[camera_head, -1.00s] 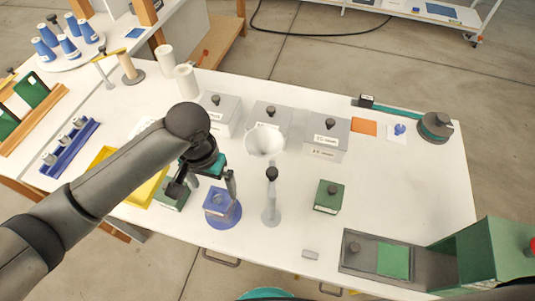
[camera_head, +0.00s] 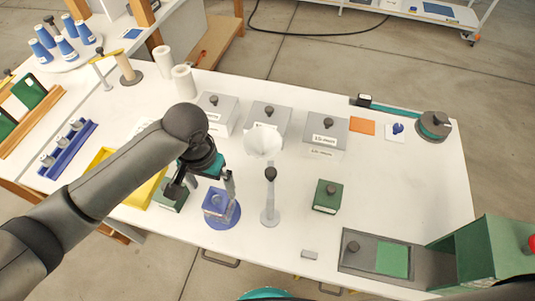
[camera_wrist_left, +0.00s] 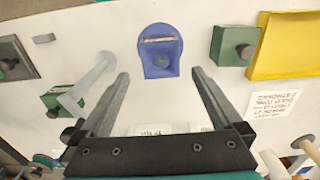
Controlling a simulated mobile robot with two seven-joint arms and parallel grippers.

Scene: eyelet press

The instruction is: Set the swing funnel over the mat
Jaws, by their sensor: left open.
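The swing funnel is a white cone (camera_head: 263,145) behind a pale upright post (camera_head: 270,200) with a dark knob. In the left wrist view, the pale post (camera_wrist_left: 88,82) lies left of the fingers. The blue mat (camera_head: 232,216) is left of the post in the head view, with a blue block (camera_head: 216,203) on it. It also shows in the left wrist view (camera_wrist_left: 159,68), just beyond the fingertips. The funnel's mouth is not over the mat. My left gripper (camera_head: 204,188) is open and empty, above and beside the mat. My right gripper is not in view.
Grey lidded boxes (camera_head: 325,131) stand in a row behind. A green box (camera_head: 328,196) is right of the post. A green press (camera_head: 475,255) fills the front right corner. A yellow tray (camera_head: 148,192) lies left, partly under my arm. Bare table lies between post and green box.

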